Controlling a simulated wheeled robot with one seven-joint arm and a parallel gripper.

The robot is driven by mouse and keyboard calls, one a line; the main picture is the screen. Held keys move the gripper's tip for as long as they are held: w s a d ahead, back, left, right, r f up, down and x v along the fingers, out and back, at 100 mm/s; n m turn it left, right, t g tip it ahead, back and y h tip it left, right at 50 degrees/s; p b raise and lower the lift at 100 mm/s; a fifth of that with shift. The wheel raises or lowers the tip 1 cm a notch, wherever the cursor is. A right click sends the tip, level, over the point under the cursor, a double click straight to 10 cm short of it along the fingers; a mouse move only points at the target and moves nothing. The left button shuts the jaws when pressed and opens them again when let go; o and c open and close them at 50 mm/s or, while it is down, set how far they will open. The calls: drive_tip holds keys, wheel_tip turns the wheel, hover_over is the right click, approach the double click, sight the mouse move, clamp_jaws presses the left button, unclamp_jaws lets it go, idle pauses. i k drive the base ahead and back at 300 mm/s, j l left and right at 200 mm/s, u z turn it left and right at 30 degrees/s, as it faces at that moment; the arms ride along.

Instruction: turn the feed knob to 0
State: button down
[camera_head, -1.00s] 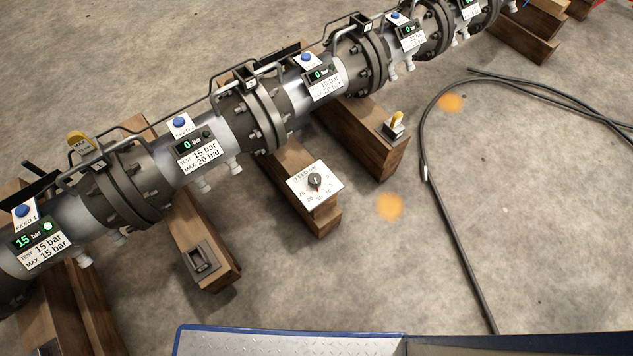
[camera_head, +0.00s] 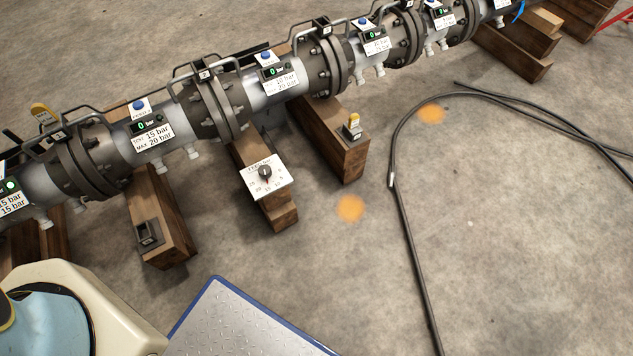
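The feed knob (camera_head: 265,172) is a small dark round knob on a white dial plate with printed numbers. The plate (camera_head: 283,184) sits on the end of a wooden block in front of the pipe. The exact number the knob points at is too small to read. My gripper is not in view. A cream and light blue part of my own body shows at the lower left, well apart from the knob.
The flanged pipe (camera_head: 190,124) runs across the back on wooden blocks, with gauges and blue buttons. A yellow-handled switch (camera_head: 353,121) stands on the block to the right. A black hose (camera_head: 404,215) lies on the floor. Open floor lies right of the knob.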

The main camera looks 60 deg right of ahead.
sight(264, 171)
drive_tip(key=j+z, duration=0.1)
drive_tip(key=z, duration=0.35)
drive_tip(key=k+z, duration=0.1)
drive_tip(key=z, duration=0.35)
drive_tip(key=j+z, duration=0.1)
drive_tip(key=z, duration=0.4)
drive_tip(key=k+z, duration=0.15)
drive_tip(key=z, duration=0.3)
drive_tip(key=k+z, duration=0.1)
drive_tip(key=k, duration=1.35)
drive_tip(key=j+z, duration=0.25)
drive_tip(key=j, duration=0.55)
drive_tip(key=j+z, duration=0.25)
drive_tip(key=j, duration=0.55)
drive_tip(key=u, duration=0.4)
drive_tip(key=i+l+u, duration=0.15)
drive_tip(key=i+u, duration=0.25)
drive_tip(key=i+l+u, duration=0.2)
drive_tip(key=u, duration=0.2)
drive_tip(key=i+l+u, duration=0.15)
drive_tip(key=i+l, duration=0.6)
drive_tip(key=l, duration=0.15)
